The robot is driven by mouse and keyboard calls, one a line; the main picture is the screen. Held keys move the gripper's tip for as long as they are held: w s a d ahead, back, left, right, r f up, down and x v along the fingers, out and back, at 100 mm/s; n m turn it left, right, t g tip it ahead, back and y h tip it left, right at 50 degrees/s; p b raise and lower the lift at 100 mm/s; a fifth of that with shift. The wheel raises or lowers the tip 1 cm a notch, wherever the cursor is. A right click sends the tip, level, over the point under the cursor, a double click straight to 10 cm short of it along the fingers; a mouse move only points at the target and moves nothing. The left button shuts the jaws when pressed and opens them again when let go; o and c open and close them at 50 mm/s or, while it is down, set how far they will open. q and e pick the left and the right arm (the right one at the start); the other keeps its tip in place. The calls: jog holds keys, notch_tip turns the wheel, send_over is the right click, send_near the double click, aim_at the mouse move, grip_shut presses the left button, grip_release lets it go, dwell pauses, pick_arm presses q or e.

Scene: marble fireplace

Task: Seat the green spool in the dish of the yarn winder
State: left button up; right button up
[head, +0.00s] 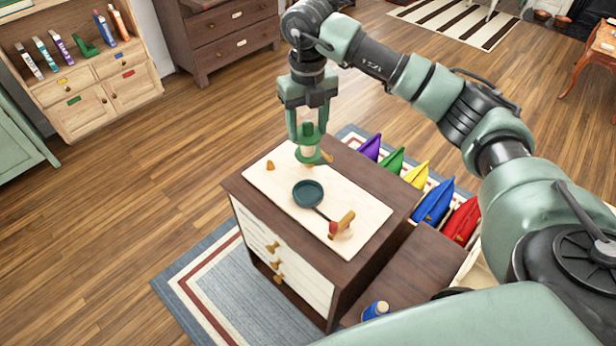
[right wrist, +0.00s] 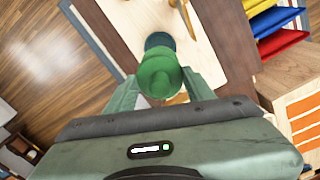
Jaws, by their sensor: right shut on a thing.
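The green spool (head: 308,154) has green end discs and a pale middle, and is upright in my right gripper (head: 307,140). The gripper is shut on it, one finger on each side. It is held above the far part of the pale board (head: 270,187). The yarn winder's dark teal dish (head: 308,192) sits on the board, nearer the camera than the spool, and looks empty. In the right wrist view the green spool (right wrist: 160,74) partly covers the dish (right wrist: 159,40). My left gripper is not in view.
A wooden piece with a red part (head: 341,224) stands at the board's near right. A small wooden peg (head: 270,165) is at its left corner. Coloured fabric pouches, including a blue one (head: 433,203), line the right side. A blue spool (head: 375,310) stands lower, near the front.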

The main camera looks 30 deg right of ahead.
notch_tip(320, 180, down, 16)
jog(key=shift+r+p, duration=0.25)
jog(key=shift+p, duration=0.85)
jog(key=shift+f, duration=0.1)
jog(key=shift+f, duration=0.15)
jog(key=o, duration=1.4)
